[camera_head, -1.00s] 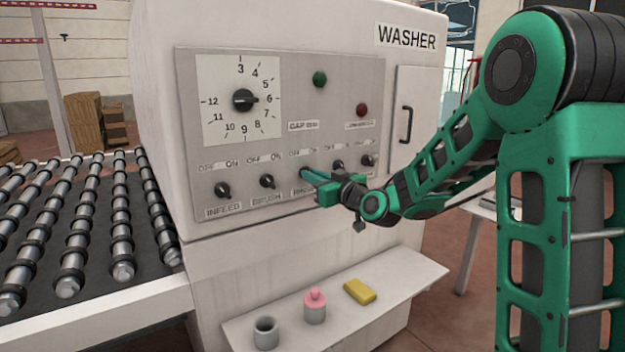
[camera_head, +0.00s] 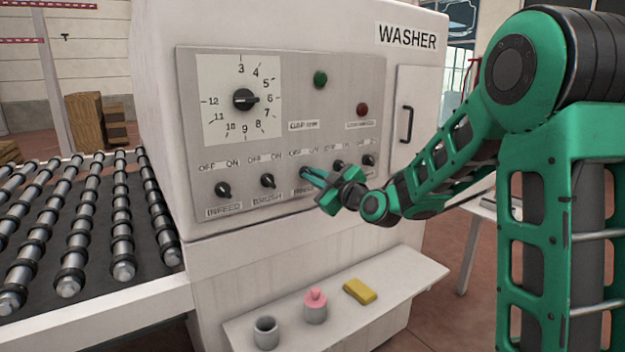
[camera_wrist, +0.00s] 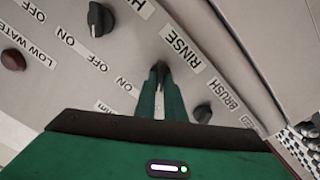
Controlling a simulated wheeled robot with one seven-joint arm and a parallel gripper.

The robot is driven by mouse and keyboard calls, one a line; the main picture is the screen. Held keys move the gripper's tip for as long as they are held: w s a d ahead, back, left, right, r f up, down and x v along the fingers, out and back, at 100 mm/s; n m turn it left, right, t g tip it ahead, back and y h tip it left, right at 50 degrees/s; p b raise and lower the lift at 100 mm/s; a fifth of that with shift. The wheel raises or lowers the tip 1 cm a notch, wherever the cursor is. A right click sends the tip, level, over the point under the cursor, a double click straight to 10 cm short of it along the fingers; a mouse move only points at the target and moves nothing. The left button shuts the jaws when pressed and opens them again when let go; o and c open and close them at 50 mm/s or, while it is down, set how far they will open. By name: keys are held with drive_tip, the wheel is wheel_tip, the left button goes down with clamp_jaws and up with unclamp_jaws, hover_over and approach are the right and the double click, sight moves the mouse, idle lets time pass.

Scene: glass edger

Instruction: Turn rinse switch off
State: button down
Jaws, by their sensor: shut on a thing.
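The rinse switch (camera_wrist: 160,69) is a small dark knob beside the RINSE label in the wrist view. It sits on the washer's grey control panel (camera_head: 330,85), third in the lower row of switches. My gripper (camera_wrist: 160,74) is shut on this knob, with its two green fingers along either side. In the head view my gripper (camera_head: 306,173) reaches the panel from the right and hides most of the rinse switch. Which way the knob points cannot be told.
The brush switch (camera_head: 267,181) and infeed switch (camera_head: 223,190) are left of my gripper. Another switch (camera_head: 338,166) is close on its right. A shelf (camera_head: 395,290) below holds a grey cup (camera_head: 266,333), a pink-topped bottle (camera_head: 315,307) and a yellow sponge (camera_head: 360,291). Rollers (camera_head: 75,240) lie left.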

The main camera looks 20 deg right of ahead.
drive_tip(key=shift+d+f, duration=0.1)
drive_tip(key=shift+f, duration=0.15)
drive_tip(key=c, duration=1.8)
unclamp_jaws()
drive_tip(key=shift+c, duration=0.2)
drive_tip(key=shift+r, duration=0.1)
drive_tip(key=v, duration=1)
drive_tip(key=shift+s, duration=0.35)
